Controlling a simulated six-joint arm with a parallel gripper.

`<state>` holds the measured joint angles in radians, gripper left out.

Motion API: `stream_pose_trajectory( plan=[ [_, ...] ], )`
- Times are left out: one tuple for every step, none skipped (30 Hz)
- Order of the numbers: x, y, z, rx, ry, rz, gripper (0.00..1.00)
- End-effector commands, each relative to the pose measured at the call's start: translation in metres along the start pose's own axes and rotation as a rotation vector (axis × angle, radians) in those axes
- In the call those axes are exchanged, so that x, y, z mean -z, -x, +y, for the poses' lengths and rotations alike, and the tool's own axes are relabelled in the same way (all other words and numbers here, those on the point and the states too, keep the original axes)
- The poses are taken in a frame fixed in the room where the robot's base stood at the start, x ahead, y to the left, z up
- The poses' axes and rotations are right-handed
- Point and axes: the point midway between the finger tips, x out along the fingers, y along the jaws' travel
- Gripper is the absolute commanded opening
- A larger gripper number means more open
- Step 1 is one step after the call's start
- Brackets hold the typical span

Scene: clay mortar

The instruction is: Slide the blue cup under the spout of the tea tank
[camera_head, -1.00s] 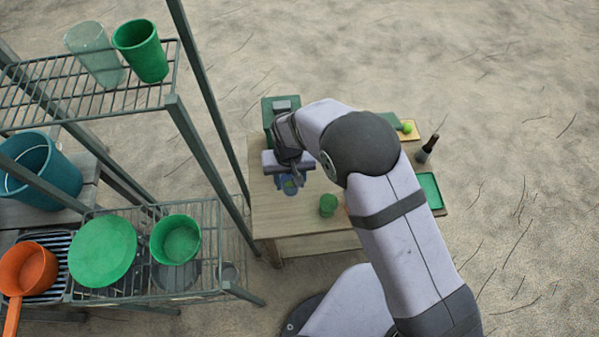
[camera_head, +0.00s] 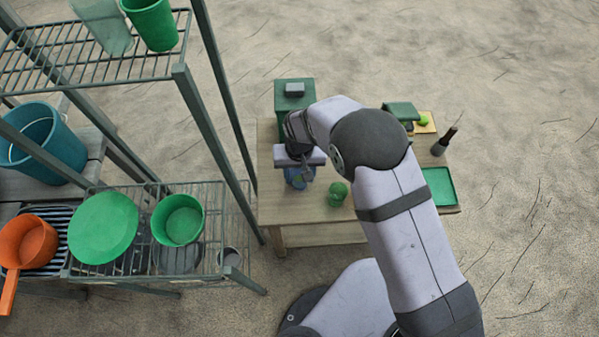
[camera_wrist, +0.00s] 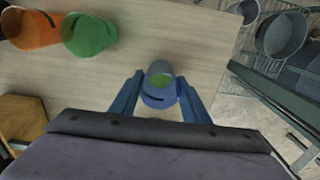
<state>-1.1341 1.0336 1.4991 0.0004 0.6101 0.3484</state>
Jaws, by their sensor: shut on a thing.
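The blue cup (camera_head: 298,180) is on the wooden table, mostly covered by my gripper in the head view. In the wrist view the blue cup (camera_wrist: 157,98) stands between the two blue fingers of my gripper (camera_wrist: 160,98), which is shut on it; something yellow-green shows inside the cup. The dark green block with a grey top piece (camera_head: 294,97) at the table's far left corner looks like the tea tank. It is behind my gripper (camera_head: 299,172) in the head view. Its spout is hidden by my arm, so I cannot tell how the cup lies to it.
A green cup (camera_head: 338,196) stands right of the blue cup; in the wrist view the green cup (camera_wrist: 88,35) is beside an orange cup (camera_wrist: 35,28). A green tray (camera_head: 439,187) and dark bottle (camera_head: 445,141) are at the right. A metal rack (camera_head: 215,95) stands left of the table.

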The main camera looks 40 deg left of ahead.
Motion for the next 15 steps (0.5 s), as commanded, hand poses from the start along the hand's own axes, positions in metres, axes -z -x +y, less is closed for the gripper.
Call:
stream_pose_trajectory(
  plan=[
    [0.000, -0.007, 0.000, 0.000, 0.000, 0.000, 0.29],
    [0.000, -0.010, 0.000, 0.000, 0.000, 0.000, 0.29],
    [0.000, -0.013, 0.000, 0.000, 0.000, 0.000, 0.29],
    [0.000, -0.015, 0.000, 0.000, 0.000, 0.000, 0.29],
    [0.004, -0.014, 0.000, 0.001, -0.001, 0.003, 0.29],
    [0.008, -0.014, -0.001, 0.002, -0.001, 0.005, 0.29],
    [0.010, -0.014, 0.000, 0.002, -0.001, 0.004, 0.29],
    [0.013, -0.014, 0.000, 0.001, -0.001, 0.004, 0.29],
    [0.016, -0.014, 0.000, 0.001, 0.000, 0.004, 0.29],
    [0.018, -0.013, 0.000, 0.001, 0.000, 0.004, 0.29],
    [0.020, -0.013, 0.000, 0.001, 0.000, 0.003, 0.29],
    [0.022, -0.013, 0.000, 0.001, 0.000, 0.003, 0.29],
    [0.024, -0.013, 0.000, 0.001, 0.000, 0.003, 0.29],
    [0.026, -0.013, 0.000, 0.001, 0.000, 0.003, 0.29],
    [0.027, -0.013, 0.000, 0.001, 0.000, 0.002, 0.29]
  ],
)
